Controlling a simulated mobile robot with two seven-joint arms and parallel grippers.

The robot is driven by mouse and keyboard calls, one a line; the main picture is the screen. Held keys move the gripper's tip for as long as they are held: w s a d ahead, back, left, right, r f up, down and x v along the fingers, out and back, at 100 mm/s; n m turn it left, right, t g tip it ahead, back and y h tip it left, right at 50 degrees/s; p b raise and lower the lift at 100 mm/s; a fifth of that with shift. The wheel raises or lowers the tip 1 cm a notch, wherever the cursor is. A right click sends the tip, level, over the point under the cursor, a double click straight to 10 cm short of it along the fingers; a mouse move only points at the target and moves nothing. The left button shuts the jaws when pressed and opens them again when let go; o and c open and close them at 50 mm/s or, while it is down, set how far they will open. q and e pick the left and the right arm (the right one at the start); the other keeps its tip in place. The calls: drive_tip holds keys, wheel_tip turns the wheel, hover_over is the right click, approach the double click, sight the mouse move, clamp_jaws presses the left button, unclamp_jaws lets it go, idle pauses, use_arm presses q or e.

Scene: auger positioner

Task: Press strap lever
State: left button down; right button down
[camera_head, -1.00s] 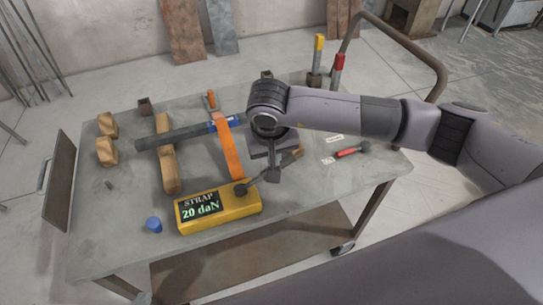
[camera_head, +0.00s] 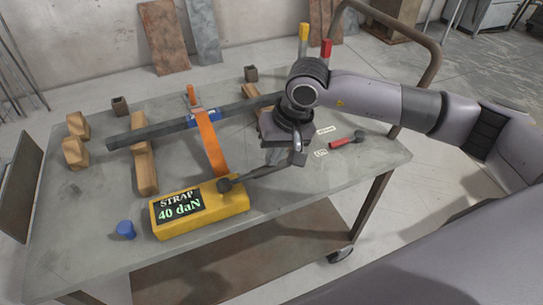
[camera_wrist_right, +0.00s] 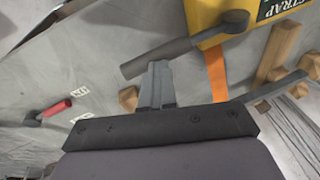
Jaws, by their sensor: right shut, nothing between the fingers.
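The yellow strap box (camera_head: 205,208) sits near the table's front edge, its display reading "STRAP 40 daN". The dark strap lever (camera_head: 258,176) starts at a round pivot on the box's right end and points right. It also shows in the right wrist view (camera_wrist_right: 165,55). The orange strap (camera_head: 210,143) runs from the box over the dark bar (camera_head: 160,132). My right gripper (camera_head: 298,158) is by the lever's free end. In the wrist view its shut fingers (camera_wrist_right: 157,78) hold nothing and are close to the lever; contact is unclear. My left gripper is out of view.
Wooden blocks (camera_head: 144,165) stand under the bar and at the left. A blue cap (camera_head: 125,230) is left of the box. A red-handled tool (camera_head: 346,139) and small labels (camera_head: 322,153) lie right of the gripper.

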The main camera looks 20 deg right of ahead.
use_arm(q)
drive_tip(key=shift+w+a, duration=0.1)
use_arm(e)
drive_tip(key=shift+d+f, duration=0.1)
drive_tip(key=shift+d, duration=0.1)
